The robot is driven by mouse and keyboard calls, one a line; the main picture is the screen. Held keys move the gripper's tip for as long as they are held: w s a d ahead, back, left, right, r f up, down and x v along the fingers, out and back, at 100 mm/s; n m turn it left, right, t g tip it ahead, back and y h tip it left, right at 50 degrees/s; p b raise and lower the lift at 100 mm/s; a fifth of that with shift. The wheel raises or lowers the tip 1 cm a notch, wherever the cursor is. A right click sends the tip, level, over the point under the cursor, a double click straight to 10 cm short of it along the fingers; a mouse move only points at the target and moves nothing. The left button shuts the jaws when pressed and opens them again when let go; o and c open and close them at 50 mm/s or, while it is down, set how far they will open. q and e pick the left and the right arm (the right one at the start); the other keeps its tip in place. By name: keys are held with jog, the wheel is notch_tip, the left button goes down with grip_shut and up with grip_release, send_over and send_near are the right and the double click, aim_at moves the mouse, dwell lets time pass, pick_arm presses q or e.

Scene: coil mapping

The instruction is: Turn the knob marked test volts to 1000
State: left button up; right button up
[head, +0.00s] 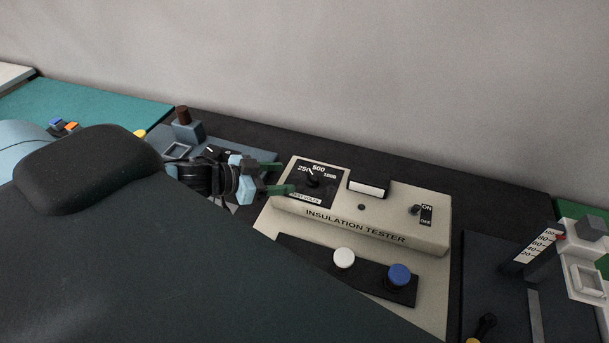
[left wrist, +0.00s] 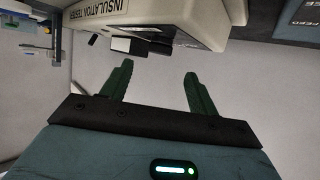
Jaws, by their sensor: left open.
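The insulation tester (head: 355,225) is a beige box with a sloped face. Its black test volts knob (head: 313,181) sits on a dark panel (head: 330,192) at the left, marked 250, 500 and 1000. The knob's pale pointer mark seems to point up and slightly left, around 250 to 500; I cannot tell exactly. My left gripper (head: 277,178) is open, its green fingers just left of the knob and apparently apart from it. In the left wrist view the open fingers (left wrist: 157,76) have nothing between them, with the tester (left wrist: 150,16) beyond. My right gripper is not in view.
The tester also has an on/off switch (head: 416,210), and a white button (head: 344,258) and blue button (head: 399,275) sit in front. A grey block with a brown top (head: 185,125) stands behind my left wrist. A scaled gauge (head: 540,250) stands at the right.

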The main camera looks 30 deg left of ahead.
aim_at(310, 176)
pick_arm(q)
jog(key=shift+x, duration=0.9)
jog(key=shift+b+x, duration=0.3)
jog(key=shift+x, duration=2.45)
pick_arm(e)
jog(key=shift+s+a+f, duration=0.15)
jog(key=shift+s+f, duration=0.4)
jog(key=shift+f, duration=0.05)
pick_arm(q)
jog(key=shift+r, duration=0.1)
jog(key=c, duration=1)
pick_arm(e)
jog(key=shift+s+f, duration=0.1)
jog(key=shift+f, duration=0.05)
